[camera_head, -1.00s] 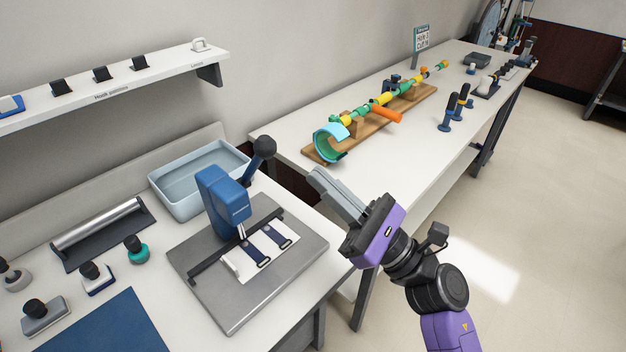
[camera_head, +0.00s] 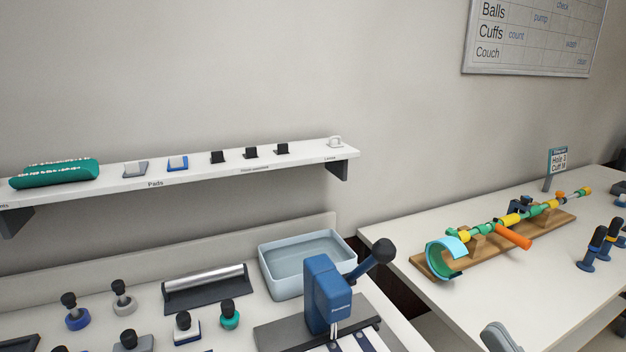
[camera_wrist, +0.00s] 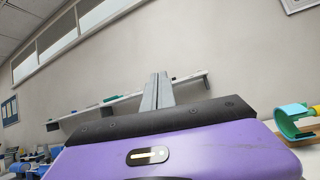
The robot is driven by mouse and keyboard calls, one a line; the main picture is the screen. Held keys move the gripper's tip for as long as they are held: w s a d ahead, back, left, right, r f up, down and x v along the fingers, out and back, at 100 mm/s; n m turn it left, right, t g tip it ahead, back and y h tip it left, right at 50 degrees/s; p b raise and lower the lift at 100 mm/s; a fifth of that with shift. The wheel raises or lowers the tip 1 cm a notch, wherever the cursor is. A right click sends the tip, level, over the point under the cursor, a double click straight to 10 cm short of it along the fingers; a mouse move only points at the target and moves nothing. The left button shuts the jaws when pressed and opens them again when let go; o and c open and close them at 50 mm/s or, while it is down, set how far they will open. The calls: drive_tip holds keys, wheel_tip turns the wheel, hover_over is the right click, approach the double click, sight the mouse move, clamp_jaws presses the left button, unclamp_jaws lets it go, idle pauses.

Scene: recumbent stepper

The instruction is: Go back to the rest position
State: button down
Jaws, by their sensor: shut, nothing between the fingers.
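My gripper (camera_wrist: 158,92) shows in the wrist view with its two grey fingers together and nothing between them. It points up toward the bare wall, with the shelf behind the fingers. In the head view only a grey finger part of my gripper (camera_head: 500,338) shows at the bottom edge, right of the blue press (camera_head: 327,290). The rest of my arm is out of that view. The gripper appears clear of the things around it.
A wall shelf (camera_head: 225,172) carries pads and small black pieces. Below it are a pale blue tray (camera_head: 308,262), a roller (camera_head: 205,288) and several knobbed stamps. A cuff and coloured tube assembly (camera_head: 505,238) lies on the right table. A board (camera_head: 535,38) hangs above.

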drive_tip(key=s+a+f+n+g+h, duration=0.2)
drive_tip(key=s+f+n+h, duration=0.3)
drive_tip(key=s+f+n, duration=0.4)
drive_tip(key=s+a+f+n+g+h, duration=0.3)
drive_tip(key=s+f+n+g+h, duration=0.2)
drive_tip(key=s+f+n, duration=0.5)
drive_tip(key=s+n+h, duration=0.1)
drive_tip(key=s+n, duration=0.4)
drive_tip(key=n, duration=0.7)
drive_tip(key=shift+s+f+h, duration=0.15)
drive_tip(key=shift+h, duration=0.15)
